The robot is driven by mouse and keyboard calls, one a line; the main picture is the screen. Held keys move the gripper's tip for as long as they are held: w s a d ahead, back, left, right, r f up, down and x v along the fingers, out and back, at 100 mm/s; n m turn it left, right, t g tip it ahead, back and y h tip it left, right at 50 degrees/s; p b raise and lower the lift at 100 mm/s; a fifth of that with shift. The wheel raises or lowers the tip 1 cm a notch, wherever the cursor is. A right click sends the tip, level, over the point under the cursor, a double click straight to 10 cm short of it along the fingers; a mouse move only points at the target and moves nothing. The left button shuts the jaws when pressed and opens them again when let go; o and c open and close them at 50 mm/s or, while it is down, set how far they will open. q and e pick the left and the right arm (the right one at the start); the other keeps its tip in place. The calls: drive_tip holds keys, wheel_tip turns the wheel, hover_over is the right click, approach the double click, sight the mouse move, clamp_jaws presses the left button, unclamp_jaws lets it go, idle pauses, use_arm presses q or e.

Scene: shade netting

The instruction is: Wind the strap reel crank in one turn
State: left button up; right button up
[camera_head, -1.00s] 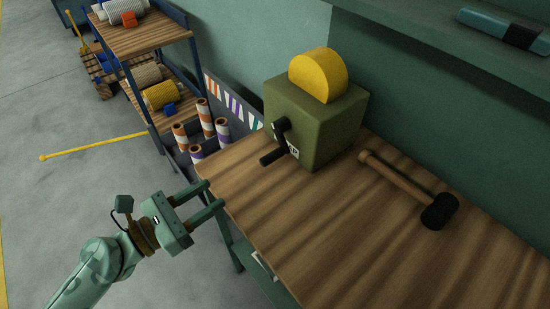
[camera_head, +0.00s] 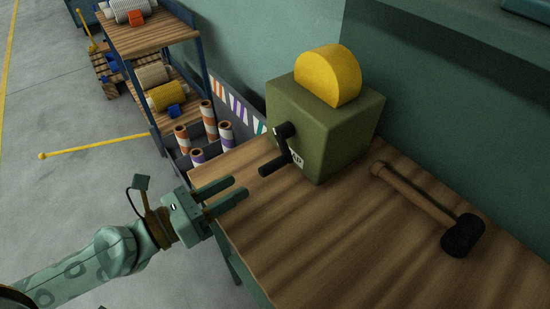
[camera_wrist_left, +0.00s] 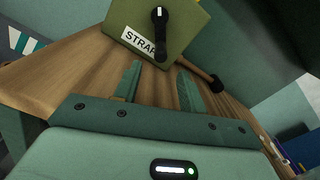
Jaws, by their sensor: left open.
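The strap reel (camera_head: 325,125) is an olive-green box with a yellow half-disc on top, standing on the wooden bench at the wall. Its black crank (camera_head: 283,152) is on the near left face, with the handle hanging low and pointing out to the left. My left gripper (camera_head: 241,190) is open and empty at the bench's left edge, below and left of the crank and apart from it. In the left wrist view, the crank (camera_wrist_left: 159,30) shows ahead beyond the two fingers, beside a white "STRAP" label (camera_wrist_left: 140,44). My right gripper is out of view.
A mallet (camera_head: 430,207) with a black head lies on the bench (camera_head: 330,240) right of the reel. A bin of rolls (camera_head: 205,140) and a shelf rack (camera_head: 150,40) stand at the left. The bench front is clear.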

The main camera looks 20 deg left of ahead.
sight(285, 159)
use_arm(q)
drive_tip(key=p+x, duration=0.4)
drive_tip(key=x, duration=0.6)
drive_tip(key=shift+r, duration=0.1)
drive_tip(key=shift+w+d, duration=0.3)
drive_tip(key=shift+w, duration=0.05)
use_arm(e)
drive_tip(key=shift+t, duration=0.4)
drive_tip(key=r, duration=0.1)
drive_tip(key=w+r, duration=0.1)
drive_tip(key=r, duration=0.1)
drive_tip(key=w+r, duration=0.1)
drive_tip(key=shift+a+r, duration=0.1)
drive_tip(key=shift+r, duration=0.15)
use_arm(q)
drive_tip(key=shift+c, duration=0.3)
drive_tip(key=c, duration=0.8)
drive_tip(key=m, duration=0.1)
drive_tip(key=a+f+m, duration=0.1)
drive_tip(key=m, duration=0.1)
drive_tip(key=shift+w, duration=0.3)
drive_tip(key=m, duration=0.2)
drive_tip(key=shift+w+a+m+b, duration=0.3)
drive_tip(key=shift+a+m+b, duration=0.05)
drive_tip(key=shift+a+m, duration=0.05)
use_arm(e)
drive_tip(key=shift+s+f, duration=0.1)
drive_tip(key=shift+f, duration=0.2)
